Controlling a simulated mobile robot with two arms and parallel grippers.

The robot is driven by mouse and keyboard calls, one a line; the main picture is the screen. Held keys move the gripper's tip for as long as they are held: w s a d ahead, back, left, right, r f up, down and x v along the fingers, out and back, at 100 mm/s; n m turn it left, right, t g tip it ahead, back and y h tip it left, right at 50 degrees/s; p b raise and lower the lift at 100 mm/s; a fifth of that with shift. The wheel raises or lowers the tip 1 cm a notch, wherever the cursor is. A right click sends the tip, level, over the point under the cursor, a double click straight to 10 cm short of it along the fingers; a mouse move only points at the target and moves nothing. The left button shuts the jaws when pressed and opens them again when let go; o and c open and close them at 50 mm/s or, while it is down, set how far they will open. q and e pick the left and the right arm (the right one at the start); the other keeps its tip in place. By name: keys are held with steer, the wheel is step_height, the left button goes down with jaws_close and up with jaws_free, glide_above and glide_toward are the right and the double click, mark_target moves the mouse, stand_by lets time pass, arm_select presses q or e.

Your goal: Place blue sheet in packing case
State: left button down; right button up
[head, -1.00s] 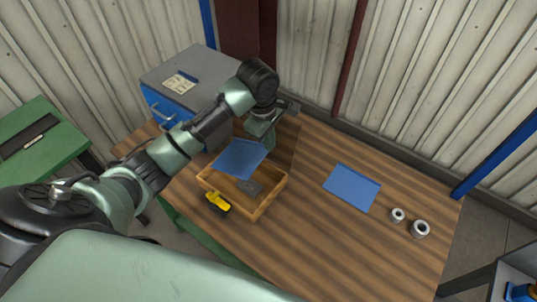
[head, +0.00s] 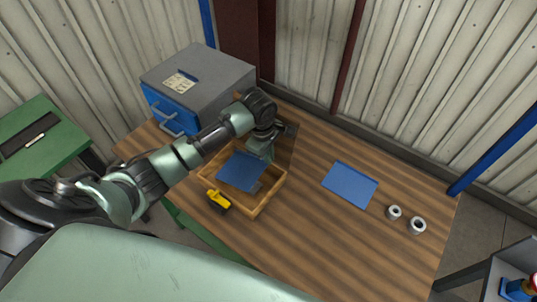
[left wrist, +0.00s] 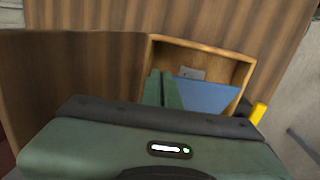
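The packing case is an open wooden box (head: 262,207) on the table; it also shows in the left wrist view (left wrist: 243,75). My left gripper (head: 252,157) is at the case's far side, its fingers closed on the edge of a blue sheet (head: 240,173). The sheet is tilted and low over the case's opening; I cannot tell whether it touches the floor. The left wrist view shows the fingers (left wrist: 163,88) beside the sheet (left wrist: 207,97). A second blue sheet (head: 349,185) lies flat on the table, right of the case. My right gripper is not in view.
A small grey item (left wrist: 192,74) lies inside the case. A yellow object (head: 218,199) is at its front left wall. Two metal rings (head: 417,226) lie at the table's right. A grey-blue drawer cabinet (head: 205,85) stands behind. The table's front middle is clear.

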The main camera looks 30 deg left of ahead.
arm_select(q)
steer(key=shift+f, duration=0.4)
steer(key=c, duration=1.7)
jaws_free()
steer(key=shift+r, duration=0.1)
steer(key=shift+r, duration=0.25)
step_height(320, 180, up, 12)
steer(key=s+b, duration=0.1)
steer(key=b, duration=0.2)
steer(key=shift+s+a+r, duration=0.25)
steer(key=shift+a, duration=0.1)
